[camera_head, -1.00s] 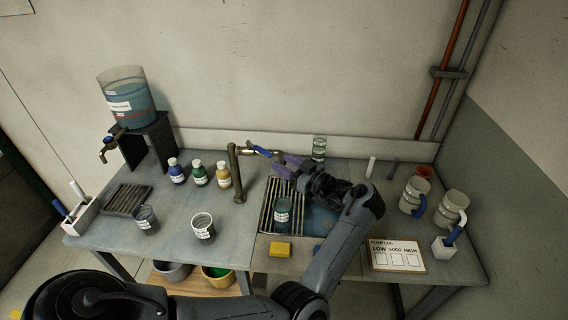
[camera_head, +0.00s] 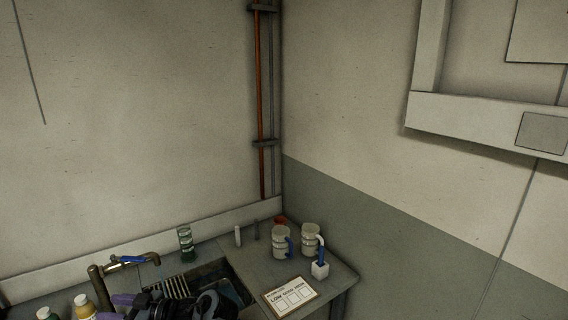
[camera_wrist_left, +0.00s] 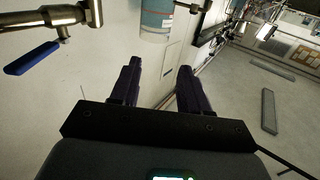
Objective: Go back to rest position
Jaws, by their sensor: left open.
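My left gripper (camera_head: 120,306) is at the bottom left of the head view, in front of and below the brass tap (camera_head: 140,259) with its blue lever (camera_head: 127,261). Its purple fingers are apart. In the left wrist view the two fingers (camera_wrist_left: 160,88) stand open with nothing between them. There the blue lever (camera_wrist_left: 33,57) is at the upper left, apart from the fingers. My right gripper is in neither view.
The sink (camera_head: 226,283) lies right of my gripper, with a green-banded glass (camera_head: 185,243) behind it. Bottles (camera_head: 84,307) are at lower left.

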